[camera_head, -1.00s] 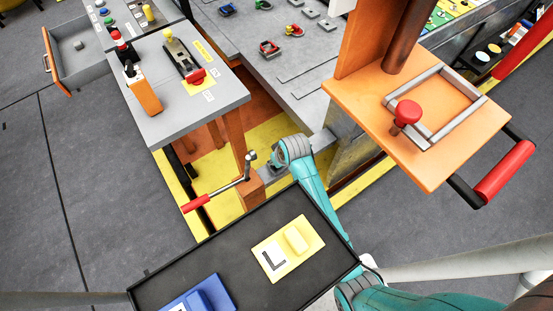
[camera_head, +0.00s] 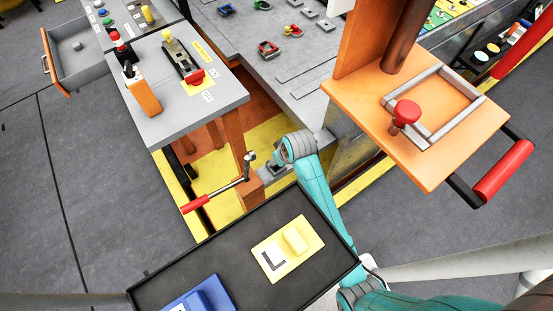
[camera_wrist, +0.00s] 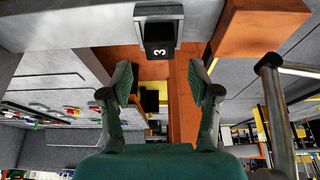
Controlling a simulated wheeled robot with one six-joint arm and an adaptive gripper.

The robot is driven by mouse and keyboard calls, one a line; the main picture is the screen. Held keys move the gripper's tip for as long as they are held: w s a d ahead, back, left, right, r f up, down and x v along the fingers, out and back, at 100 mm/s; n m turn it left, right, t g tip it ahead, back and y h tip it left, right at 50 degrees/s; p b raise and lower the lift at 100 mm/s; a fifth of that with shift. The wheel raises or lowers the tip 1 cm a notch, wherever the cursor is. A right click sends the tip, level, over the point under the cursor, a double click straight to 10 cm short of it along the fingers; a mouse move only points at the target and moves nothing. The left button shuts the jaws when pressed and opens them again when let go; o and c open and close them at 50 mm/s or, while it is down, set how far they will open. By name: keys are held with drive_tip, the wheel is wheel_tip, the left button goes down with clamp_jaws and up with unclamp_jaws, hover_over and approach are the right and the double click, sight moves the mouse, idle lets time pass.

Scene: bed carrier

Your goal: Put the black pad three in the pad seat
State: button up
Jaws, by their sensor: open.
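A black block marked 3 (camera_wrist: 161,34), the black pad three, shows in the wrist view at the top centre. It sits in a grey bracket-like holder (camera_wrist: 140,10) by a pale grey surface. My gripper (camera_wrist: 160,82) is open and empty, its two fingers apart, with the black pad beyond the fingertips and above them in the picture. I cannot tell the distance. In the head view my teal arm reaches down beside the grey table; the black pad does not show there. I cannot identify the pad seat with certainty.
A black tray (camera_head: 240,255) holds a yellow pad (camera_head: 288,249) and a blue pad (camera_head: 200,298). A red-handled lever (camera_head: 215,194) stands near my arm. The grey table (camera_head: 168,125) and an orange shelf (camera_head: 425,165) flank it. Orange posts (camera_wrist: 265,25) show in the wrist view.

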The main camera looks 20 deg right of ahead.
drive_tip(key=v, duration=0.7)
drive_tip(key=shift+r, duration=0.35)
drive_tip(key=shift+s, duration=0.1)
drive_tip(key=s+f+m+t, duration=0.1)
drive_tip(key=s+f+t, duration=0.1)
drive_tip(key=s, duration=0.7)
drive_tip(key=s+f+t, duration=0.2)
drive_tip(key=s+t, duration=0.1)
drive_tip(key=s, duration=0.5)
drive_tip(key=s+r+t, duration=0.1)
drive_tip(key=s+r, duration=0.4)
drive_tip(key=s, duration=0.1)
drive_tip(key=s+r+t, duration=0.2)
drive_tip(key=s+r, duration=0.4)
drive_tip(key=s+a+r+m+t, duration=0.1)
drive_tip(key=s+r+t, duration=0.1)
drive_tip(key=s+r, duration=0.4)
drive_tip(key=shift+r+h, duration=0.15)
drive_tip(key=shift+h, duration=0.25)
